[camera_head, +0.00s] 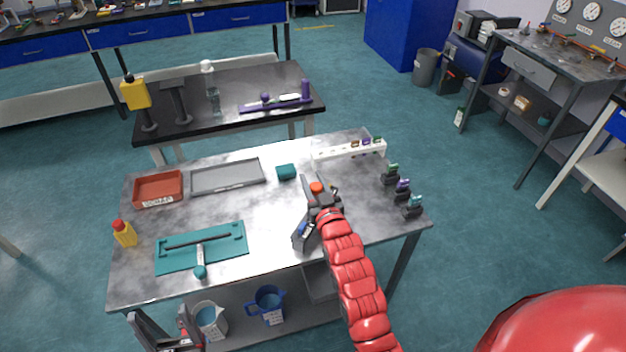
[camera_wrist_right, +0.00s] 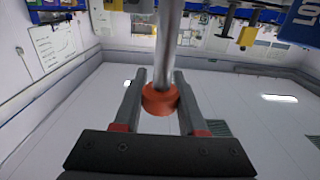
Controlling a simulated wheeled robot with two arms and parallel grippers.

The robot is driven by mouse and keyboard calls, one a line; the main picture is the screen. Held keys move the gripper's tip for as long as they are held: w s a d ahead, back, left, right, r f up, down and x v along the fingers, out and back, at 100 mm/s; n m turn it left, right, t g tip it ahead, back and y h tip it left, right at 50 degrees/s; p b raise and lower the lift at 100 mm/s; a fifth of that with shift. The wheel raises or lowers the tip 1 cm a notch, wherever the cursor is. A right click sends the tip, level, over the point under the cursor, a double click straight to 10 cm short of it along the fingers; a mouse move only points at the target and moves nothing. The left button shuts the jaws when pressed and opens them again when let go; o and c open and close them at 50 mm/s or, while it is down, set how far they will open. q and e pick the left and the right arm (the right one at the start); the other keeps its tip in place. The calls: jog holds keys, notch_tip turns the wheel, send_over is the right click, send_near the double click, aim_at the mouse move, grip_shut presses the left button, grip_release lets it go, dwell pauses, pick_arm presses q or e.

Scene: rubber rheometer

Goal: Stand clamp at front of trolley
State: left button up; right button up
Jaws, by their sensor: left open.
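My right gripper (camera_head: 317,190) is over the right-middle of the grey metal-topped table. In the right wrist view its fingers (camera_wrist_right: 160,90) close around a grey rod (camera_wrist_right: 168,45) with an orange-red collar (camera_wrist_right: 160,98). This looks like the clamp; its orange-red part (camera_head: 316,187) shows at the fingertips in the head view, the rest mostly hidden. Three small dark clips with green (camera_head: 391,173), purple (camera_head: 402,189) and teal (camera_head: 412,206) tops stand at the table's right edge. My left gripper (camera_head: 167,328) is open and empty at the front left, below the table's front edge.
The table (camera_head: 275,225) also holds a red tray (camera_head: 158,203), a grey tray (camera_head: 228,190), a teal mat (camera_head: 230,260) with a tool, a yellow bottle (camera_head: 125,237), a teal block (camera_head: 286,172) and a white rack (camera_head: 345,152). The centre is clear. Jugs stand on the lower shelf.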

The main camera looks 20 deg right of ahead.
jog(key=o, duration=0.4)
jog(key=shift+o, duration=0.2)
